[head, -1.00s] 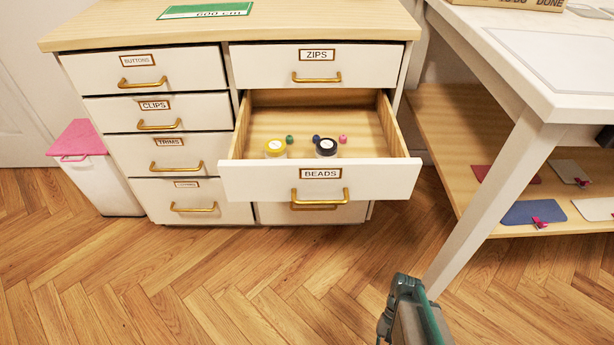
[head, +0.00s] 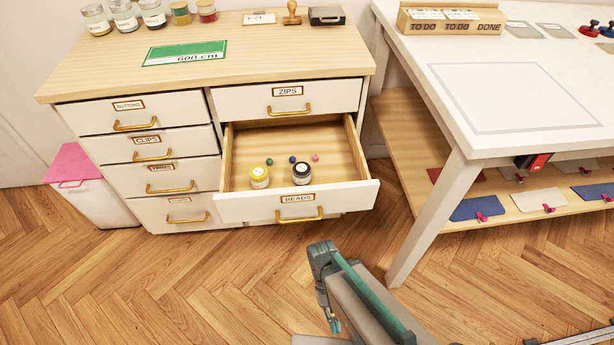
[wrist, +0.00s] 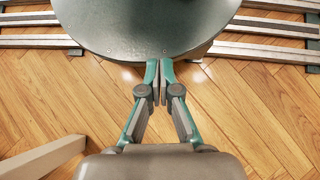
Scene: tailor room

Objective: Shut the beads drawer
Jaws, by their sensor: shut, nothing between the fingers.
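The beads drawer (head: 345,200) is pulled well out of the cabinet, with its brass handle (head: 299,216) and BEADS label on the front. Inside it are a yellow-lidded jar (head: 259,177), a black-lidded jar (head: 302,174) and several small beads. My arm shows at the bottom of the head view, in front of the cabinet and clear of the drawer. In the wrist view my gripper (wrist: 160,83) has its fingertips together with nothing between them, above my round grey base and the floor. No drawer shows in the wrist view.
The other drawers of the white cabinet (head: 185,70), such as ZIPS (head: 330,98), are shut. A white table (head: 520,95) with a slanting leg (head: 428,220) and a lower shelf stands at right. A pink-lidded bin (head: 85,185) stands at left. The floor before the drawer is open.

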